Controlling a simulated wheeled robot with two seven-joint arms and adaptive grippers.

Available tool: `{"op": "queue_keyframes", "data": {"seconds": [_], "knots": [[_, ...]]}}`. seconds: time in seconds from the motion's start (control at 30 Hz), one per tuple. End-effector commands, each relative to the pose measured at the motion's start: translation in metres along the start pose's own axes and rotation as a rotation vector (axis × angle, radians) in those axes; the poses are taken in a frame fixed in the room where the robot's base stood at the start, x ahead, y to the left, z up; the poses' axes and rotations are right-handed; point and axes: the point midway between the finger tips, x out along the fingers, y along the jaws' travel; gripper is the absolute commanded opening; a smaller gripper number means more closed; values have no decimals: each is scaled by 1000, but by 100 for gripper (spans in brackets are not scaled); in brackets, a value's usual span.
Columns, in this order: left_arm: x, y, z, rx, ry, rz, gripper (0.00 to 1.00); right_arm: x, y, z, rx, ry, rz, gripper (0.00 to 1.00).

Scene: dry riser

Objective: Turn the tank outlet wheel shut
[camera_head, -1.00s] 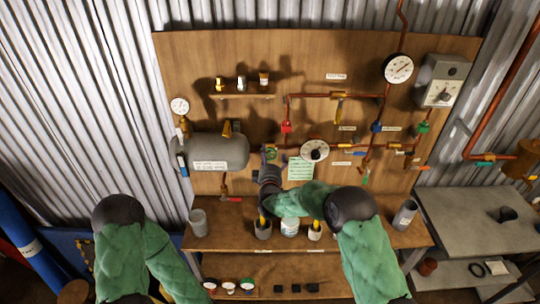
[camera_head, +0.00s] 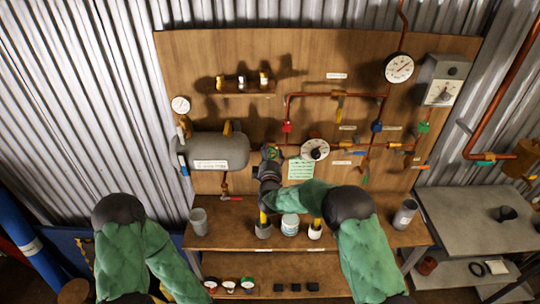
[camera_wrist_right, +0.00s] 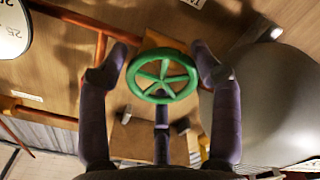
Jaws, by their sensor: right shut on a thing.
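The green tank outlet wheel (camera_wrist_right: 162,76) has a round rim and spokes and sits between my right gripper's fingers in the right wrist view. In the head view the wheel (camera_head: 270,152) shows small, just right of the grey tank (camera_head: 222,150). My right gripper (camera_wrist_right: 162,60) has one dark finger on each side of the rim and is shut on it. It also shows in the head view (camera_head: 269,166), reaching up to the wheel from below. My left arm hangs at the lower left, and its gripper is not in view.
A round white gauge (camera_head: 314,149) and copper pipes (camera_head: 337,95) are right of the wheel. A green note (camera_head: 300,169) hangs close to my right gripper. Below my forearm, cups and a white tub (camera_head: 290,224) stand on the wooden bench (camera_head: 215,238).

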Motion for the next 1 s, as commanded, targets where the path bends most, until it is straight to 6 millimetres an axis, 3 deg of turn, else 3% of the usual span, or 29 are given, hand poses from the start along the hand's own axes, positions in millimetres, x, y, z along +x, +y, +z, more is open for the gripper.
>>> {"op": "queue_keyframes", "data": {"seconds": [0.27, 0.7, 1.0], "knots": [[18, -6, -1, 0, 0, 0, 40, -1, -7, 8, 92, -10, -6, 32], [61, -22, -2, 0, 0, 0, 40, -2, -13, 9, 411, -14, -10, 32], [77, -27, -3, 0, 0, 0, 40, -2, -14, 9, 564, -18, -13, 31]]}}
